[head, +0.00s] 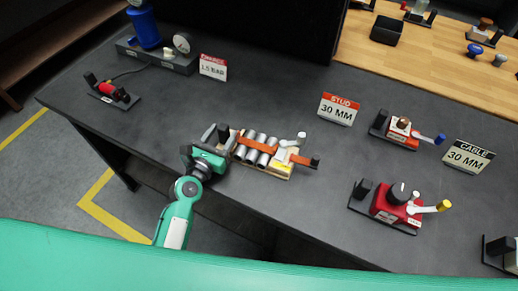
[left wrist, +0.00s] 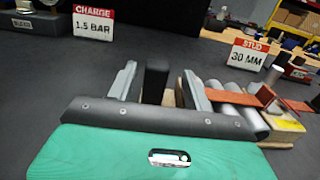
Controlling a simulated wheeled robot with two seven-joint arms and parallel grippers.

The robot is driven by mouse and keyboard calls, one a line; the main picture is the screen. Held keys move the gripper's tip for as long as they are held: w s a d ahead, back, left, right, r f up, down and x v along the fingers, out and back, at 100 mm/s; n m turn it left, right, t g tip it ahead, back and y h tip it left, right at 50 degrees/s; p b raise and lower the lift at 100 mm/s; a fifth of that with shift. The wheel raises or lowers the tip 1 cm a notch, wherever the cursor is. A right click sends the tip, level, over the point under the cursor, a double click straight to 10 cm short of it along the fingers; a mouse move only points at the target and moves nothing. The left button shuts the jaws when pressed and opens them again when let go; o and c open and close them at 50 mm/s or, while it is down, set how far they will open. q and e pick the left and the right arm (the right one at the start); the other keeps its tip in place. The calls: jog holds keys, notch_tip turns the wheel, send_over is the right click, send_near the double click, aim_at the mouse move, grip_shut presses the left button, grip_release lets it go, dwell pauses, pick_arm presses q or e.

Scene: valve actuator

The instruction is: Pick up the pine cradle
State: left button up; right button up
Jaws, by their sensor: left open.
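The pine cradle (head: 262,171) lies on the dark bench near its front edge. It carries several grey cylinders (head: 257,148) under an orange strap, with a pale lever and a yellow label at its right end. It also shows at the right of the left wrist view (left wrist: 282,139). A black upright post (left wrist: 155,80) stands at its left end. My left gripper (head: 214,133) is open at that end, its two fingers on either side of the post. I cannot tell whether they touch it. My right gripper is not in view.
A red device (head: 388,205) and an orange-red one (head: 402,133) stand to the right, with STUD (head: 338,109) and CABLE (head: 467,157) signs. A blue canister (head: 145,27) and CHARGE sign (head: 213,67) are at the back left. The bench behind the cradle is clear.

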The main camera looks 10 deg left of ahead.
aim_at(226, 125)
pick_arm(q)
jog(key=x, duration=0.4)
jog(key=shift+w+a+p, duration=0.1)
jog(key=shift+a+p, duration=0.15)
jog(key=shift+p, duration=0.15)
jog(key=shift+r, duration=0.1)
grip_shut()
